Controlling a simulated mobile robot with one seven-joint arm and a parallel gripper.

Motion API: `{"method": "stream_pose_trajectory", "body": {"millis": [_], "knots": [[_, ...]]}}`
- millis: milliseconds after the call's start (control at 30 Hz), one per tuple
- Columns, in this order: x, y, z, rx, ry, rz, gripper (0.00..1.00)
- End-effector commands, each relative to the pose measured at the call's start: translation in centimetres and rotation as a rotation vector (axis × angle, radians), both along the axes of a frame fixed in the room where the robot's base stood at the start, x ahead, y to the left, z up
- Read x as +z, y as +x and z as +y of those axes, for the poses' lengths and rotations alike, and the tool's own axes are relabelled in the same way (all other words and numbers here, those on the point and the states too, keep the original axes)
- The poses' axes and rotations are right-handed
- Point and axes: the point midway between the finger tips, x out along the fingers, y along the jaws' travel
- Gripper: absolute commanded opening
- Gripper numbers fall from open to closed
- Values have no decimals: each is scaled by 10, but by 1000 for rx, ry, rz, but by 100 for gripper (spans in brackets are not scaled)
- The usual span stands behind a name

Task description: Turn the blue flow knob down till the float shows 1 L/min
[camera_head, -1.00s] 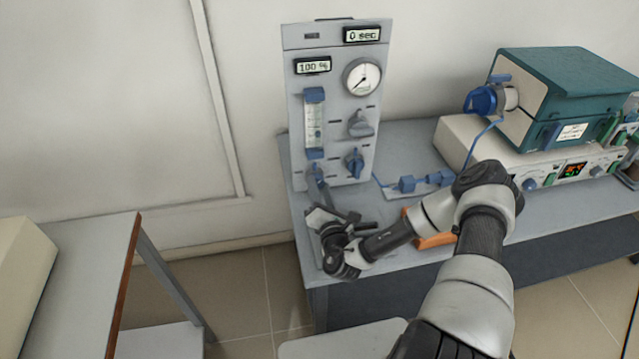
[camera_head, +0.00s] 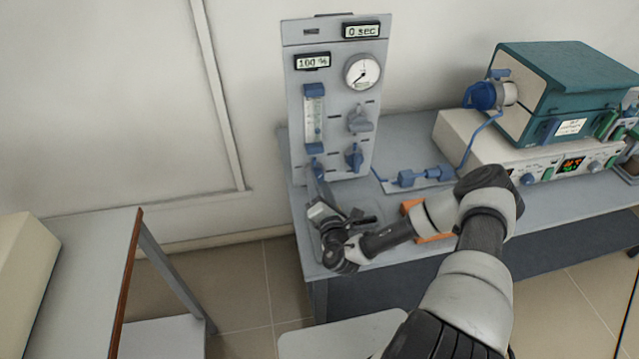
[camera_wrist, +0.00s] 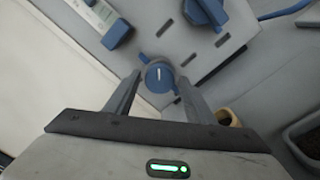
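My gripper (camera_wrist: 160,80) is open, with one finger on each side of the knob. A narrow gap seems to show around the knob; I cannot tell whether either finger touches it. In the head view the knob (camera_head: 317,167) is at the foot of the flow tube, just beyond my gripper (camera_head: 319,186). The clear flow tube (camera_head: 314,117) has blue end pieces. Its float and scale are too small to read.
A round gauge (camera_head: 362,71) and displays reading "100 %" and "0 sec" are above. A blue-fitted line (camera_head: 425,176) and an orange block (camera_head: 412,208) lie on the bench.

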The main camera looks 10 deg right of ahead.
Motion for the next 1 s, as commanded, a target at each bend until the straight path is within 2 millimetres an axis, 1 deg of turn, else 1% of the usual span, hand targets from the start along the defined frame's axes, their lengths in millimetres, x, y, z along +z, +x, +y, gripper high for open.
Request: {"method": "stream_pose_trajectory", "body": {"millis": [333, 467, 567, 800, 1000], "knots": [[1, 1, -1, -2, -10, -4, 55], [-1, 1, 0, 0, -89, -6, 55], [-3, 1, 0, 2, -225, -7, 55], [-6, 1, 2, 2, -661, -11, 55], [-5, 1, 2, -1, -951, -11, 55]]}}
